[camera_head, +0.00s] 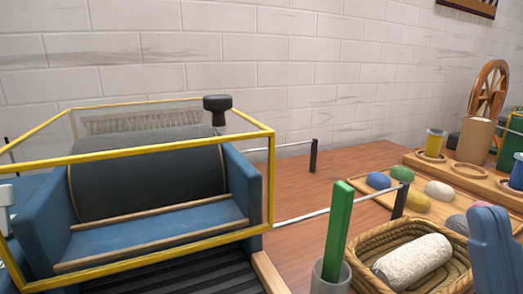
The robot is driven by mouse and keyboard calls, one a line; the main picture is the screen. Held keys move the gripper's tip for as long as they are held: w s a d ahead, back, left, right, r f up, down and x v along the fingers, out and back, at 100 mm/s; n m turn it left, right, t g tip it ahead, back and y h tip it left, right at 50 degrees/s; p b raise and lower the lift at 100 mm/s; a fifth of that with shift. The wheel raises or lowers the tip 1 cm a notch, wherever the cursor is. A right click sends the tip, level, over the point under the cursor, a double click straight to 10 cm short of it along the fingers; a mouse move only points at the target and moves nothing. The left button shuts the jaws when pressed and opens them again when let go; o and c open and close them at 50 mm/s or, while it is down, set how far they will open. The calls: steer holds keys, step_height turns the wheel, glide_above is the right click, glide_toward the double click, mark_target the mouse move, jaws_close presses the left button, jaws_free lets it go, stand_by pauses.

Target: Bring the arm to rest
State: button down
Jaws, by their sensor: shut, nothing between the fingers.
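My gripper (488,221) shows as a blue two-pronged shape in the lower right corner, cut off by the picture's edge. Its fingers are together and point up, with nothing seen between them. It stands in front of the right end of a woven basket (366,246) and hides part of it. A white wool roll (412,262) lies in the basket. The rest of my arm is not in view.
A blue machine (150,230) with a yellow-framed guard (150,150) fills the left. A green bar (338,230) stands in a grey cup (331,278) near the basket. Wool balls (439,191) lie on a wooden tray behind; a spinning wheel (489,88) stands farther back.

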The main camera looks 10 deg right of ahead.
steer(key=s+f+m+g+h, duration=0.2)
steer(key=s+f+m+g, duration=0.4)
steer(key=s+f+g, duration=1.25)
steer(key=s+f+t+b, duration=0.35)
steer(key=f+b, duration=0.65)
steer(key=f, duration=0.7)
step_height(320, 180, up, 28)
steer(key=p, duration=2.7)
steer(key=shift+w+a+r+t+p, duration=0.2)
steer(key=shift+r+t+p, duration=0.1)
steer(key=shift+p, duration=0.1)
